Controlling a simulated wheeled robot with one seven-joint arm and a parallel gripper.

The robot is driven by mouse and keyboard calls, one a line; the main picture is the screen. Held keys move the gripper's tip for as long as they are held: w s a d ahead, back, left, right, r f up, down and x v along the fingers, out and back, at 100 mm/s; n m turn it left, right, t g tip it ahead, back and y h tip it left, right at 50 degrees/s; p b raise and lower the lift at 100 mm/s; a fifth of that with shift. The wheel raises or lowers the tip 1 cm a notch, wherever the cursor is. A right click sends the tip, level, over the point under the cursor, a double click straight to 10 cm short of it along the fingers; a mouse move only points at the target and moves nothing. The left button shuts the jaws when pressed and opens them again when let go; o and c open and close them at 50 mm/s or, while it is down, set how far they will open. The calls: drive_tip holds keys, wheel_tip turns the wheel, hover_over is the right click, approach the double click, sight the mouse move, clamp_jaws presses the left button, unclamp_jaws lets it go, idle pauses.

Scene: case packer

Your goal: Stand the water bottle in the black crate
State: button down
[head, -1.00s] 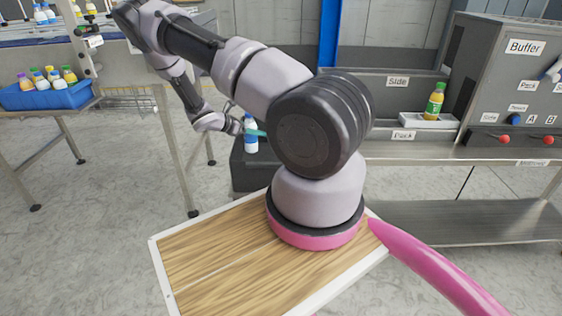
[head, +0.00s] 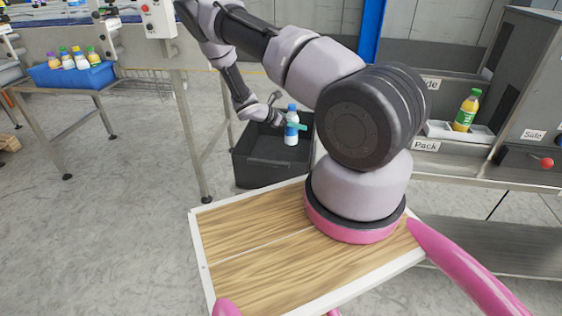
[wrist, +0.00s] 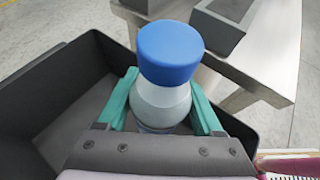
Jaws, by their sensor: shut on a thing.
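The water bottle (head: 291,127) has a blue cap and a white and blue body. My gripper (head: 287,126) is shut on it, and the bottle is upright. In the wrist view the bottle (wrist: 166,75) stands between the teal fingers, its lower part hidden by my gripper (wrist: 165,108). The black crate (head: 268,174) is on the floor beyond my wooden deck. In the head view the bottle shows against the crate's opening. In the wrist view the crate (wrist: 42,82) surrounds the gripper on its left and right. I cannot tell whether the bottle's base touches the crate floor.
A table at left carries a blue bin (head: 72,78) of several bottles. A table leg (head: 193,140) rises close to the crate's left.

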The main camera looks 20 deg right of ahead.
wheel_tip(320, 180, down, 14)
drive_tip(key=shift+f, duration=0.15)
idle(0.5)
drive_tip(key=shift+f, duration=0.1)
drive_tip(key=shift+c, duration=0.2)
unclamp_jaws()
drive_tip(key=v, duration=1.2)
